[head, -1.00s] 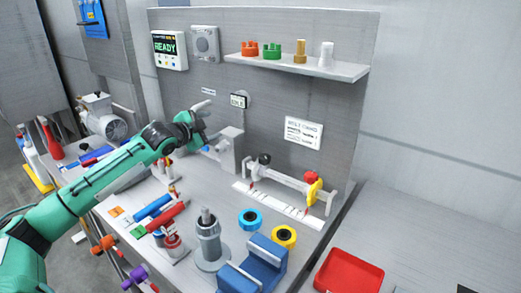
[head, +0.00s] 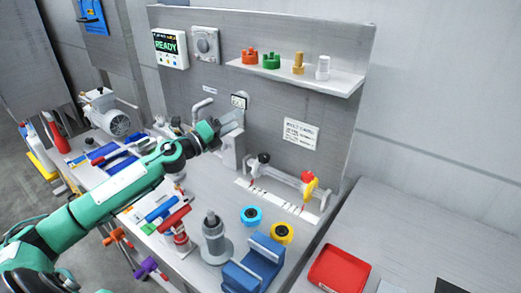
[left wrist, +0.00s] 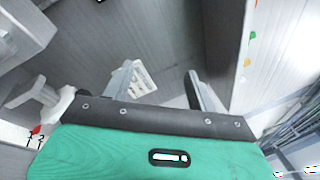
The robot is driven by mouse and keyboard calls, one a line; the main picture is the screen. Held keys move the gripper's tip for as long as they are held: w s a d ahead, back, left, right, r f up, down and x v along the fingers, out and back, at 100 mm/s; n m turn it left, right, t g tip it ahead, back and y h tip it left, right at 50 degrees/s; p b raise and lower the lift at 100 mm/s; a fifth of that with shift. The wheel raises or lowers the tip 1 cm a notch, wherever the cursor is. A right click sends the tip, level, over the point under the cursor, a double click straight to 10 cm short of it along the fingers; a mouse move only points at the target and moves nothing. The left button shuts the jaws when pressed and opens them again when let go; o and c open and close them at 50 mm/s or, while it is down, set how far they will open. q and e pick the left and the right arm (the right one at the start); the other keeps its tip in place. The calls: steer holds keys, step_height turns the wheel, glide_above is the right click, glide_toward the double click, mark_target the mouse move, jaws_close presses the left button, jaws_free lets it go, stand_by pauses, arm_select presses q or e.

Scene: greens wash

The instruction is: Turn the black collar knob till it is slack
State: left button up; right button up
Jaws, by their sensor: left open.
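The black collar knob (head: 264,158) sits at the left end of a pale rail fixture (head: 284,173) on the bench, by the back panel. A red knob and a yellow piece (head: 310,187) are at the rail's right end. My left gripper (head: 230,126) is up and to the left of the black knob, by the grey bracket on the panel, apart from the knob. In the left wrist view its two fingers (left wrist: 160,82) are spread with nothing between them. Part of a white fixture with a red pointer (left wrist: 36,131) shows at that view's lower left. My right gripper is not in view.
A grey post (head: 213,235), a blue block (head: 255,262), and blue (head: 251,216) and yellow (head: 282,233) rings stand in front of the rail. A shelf (head: 300,75) juts out above. A red tray (head: 340,268) lies at right.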

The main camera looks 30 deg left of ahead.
arm_select(q)
steer(key=s+d+f+m+g+h+p, duration=0.1)
steer(key=s+d+f+m+g+p, duration=0.25)
steer(key=m, duration=0.25)
steer(key=m+g+y+p, duration=0.2)
steer(key=m+y+p, duration=0.1)
steer(key=m+y, duration=0.15)
glide_toward(263, 155)
steer(key=p+x, duration=0.4)
steer(key=x, duration=0.4)
steer(key=shift+w+d, duration=0.2)
steer(key=shift+w, duration=0.05)
steer(key=shift+f, duration=0.1)
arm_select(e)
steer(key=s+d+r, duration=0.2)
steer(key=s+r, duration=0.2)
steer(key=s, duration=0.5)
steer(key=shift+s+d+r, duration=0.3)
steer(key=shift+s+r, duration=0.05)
